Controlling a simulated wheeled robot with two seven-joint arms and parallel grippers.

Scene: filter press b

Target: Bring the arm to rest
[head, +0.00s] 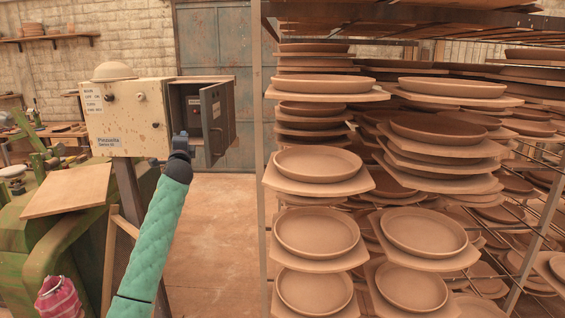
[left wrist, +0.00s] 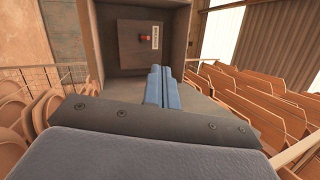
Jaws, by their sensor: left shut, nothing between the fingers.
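My left arm, in a green quilted sleeve, reaches up from the bottom of the head view. Its dark left gripper (head: 181,138) is in front of the open side of a rusty cream control box (head: 128,118). In the left wrist view the blue fingers (left wrist: 160,86) are together and empty. They point toward a dark panel (left wrist: 130,45) with a small red knob (left wrist: 143,40) and a white label, framed by grey walls. Whether the fingertips touch anything there I cannot tell. My right gripper is not in view.
A metal rack (head: 258,200) full of clay plates on boards stands close on the right. A green machine (head: 30,220) with a tan board (head: 68,190) on it is at left. Bare floor (head: 215,230) shows between machine and rack.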

